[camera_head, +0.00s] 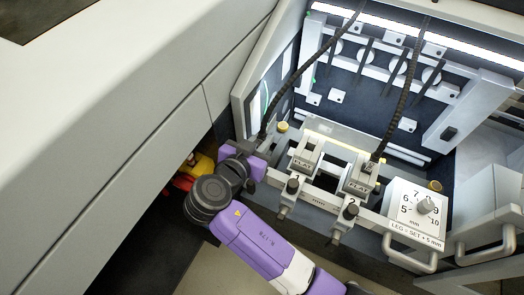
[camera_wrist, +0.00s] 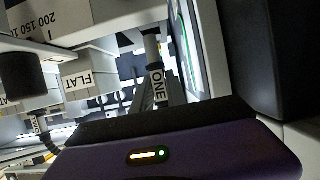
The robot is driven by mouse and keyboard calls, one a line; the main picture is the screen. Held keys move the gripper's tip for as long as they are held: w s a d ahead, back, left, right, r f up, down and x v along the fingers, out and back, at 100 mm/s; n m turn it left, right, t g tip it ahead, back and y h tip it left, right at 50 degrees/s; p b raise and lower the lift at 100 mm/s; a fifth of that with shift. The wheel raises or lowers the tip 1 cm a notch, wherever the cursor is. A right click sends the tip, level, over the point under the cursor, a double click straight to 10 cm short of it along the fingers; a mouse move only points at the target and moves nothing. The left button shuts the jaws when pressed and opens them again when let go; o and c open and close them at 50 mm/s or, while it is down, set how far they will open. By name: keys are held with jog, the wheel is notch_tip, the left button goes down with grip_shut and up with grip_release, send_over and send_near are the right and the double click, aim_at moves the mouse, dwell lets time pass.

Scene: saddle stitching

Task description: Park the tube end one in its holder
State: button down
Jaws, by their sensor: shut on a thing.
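The tube end one (camera_wrist: 157,86), a grey cylinder with a white label reading ONE, stands just beyond my gripper in the wrist view. Its dark ribbed tube (camera_head: 297,78) runs down from the top of the head view to my gripper (camera_head: 257,160) at the machine's left front corner. My gripper is shut on the tube end. The purple gripper body (camera_wrist: 170,150) fills the bottom of the wrist view and hides where the fingers touch it. I cannot tell which part is the holder for tube end one.
Two blocks labelled FLAT, left (camera_head: 306,155) and right (camera_head: 360,180), sit on the front rail, with black knobs below. A second ribbed tube (camera_head: 402,95) ends at the right block. A dial box (camera_head: 417,215) stands at right. A grey cover (camera_head: 130,110) bounds the left.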

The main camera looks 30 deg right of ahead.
jog(key=shift+f, duration=2.9)
jog(key=shift+f, duration=0.2)
jog(key=c, duration=1.3)
grip_release()
jog(key=shift+r, duration=0.15)
jog(key=shift+r, duration=0.15)
jog(key=b+v, duration=0.1)
jog(key=v, duration=1.1)
jog(key=shift+s, duration=0.1)
